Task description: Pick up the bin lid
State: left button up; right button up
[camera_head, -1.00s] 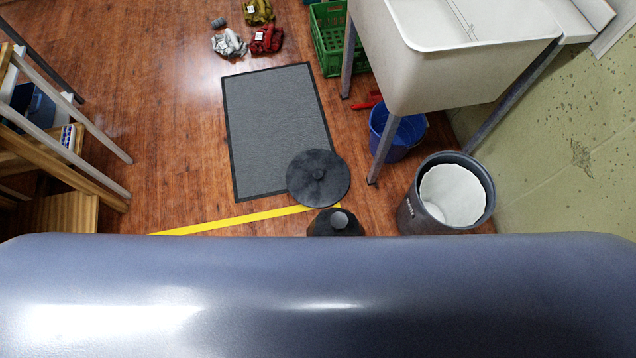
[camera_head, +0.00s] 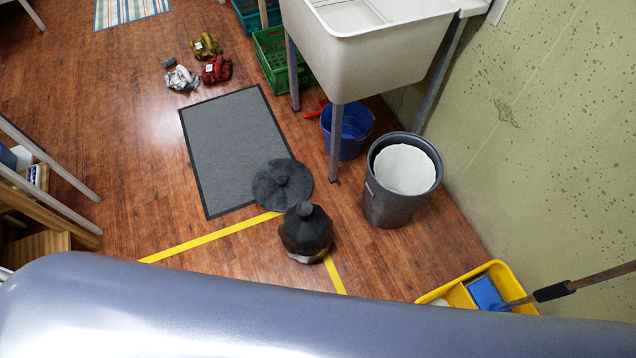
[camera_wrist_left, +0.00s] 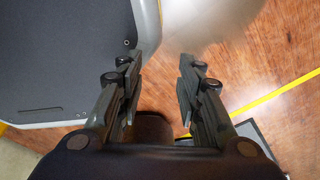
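The bin lid (camera_head: 282,186) is a round, dark grey disc with a small knob in its middle. It lies flat in the head view, partly over the lower right corner of the grey mat. The open bin (camera_head: 391,202) stands to its right, a dark grey bucket with a white liner inside. A black tied bag (camera_head: 306,232) sits just below the lid. My left gripper (camera_wrist_left: 160,92) shows in the left wrist view with its two fingers apart and nothing between them, above the wooden floor. My right gripper is in neither view.
The grey mat (camera_head: 232,142) lies left of the sink (camera_head: 375,45). A blue bucket (camera_head: 346,130) stands by the sink leg. A yellow mop bucket (camera_head: 520,284) is at lower right. A wooden rack (camera_head: 40,205) is at the left. Open floor lies left of the mat.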

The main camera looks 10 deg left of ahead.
aim_at(280, 184)
jog(key=i+j+z, duration=0.15)
jog(key=j+z, duration=0.15)
jog(key=i+j+z, duration=0.1)
jog(key=j+z, duration=0.55)
jog(key=j, duration=0.2)
jog(key=i, duration=0.05)
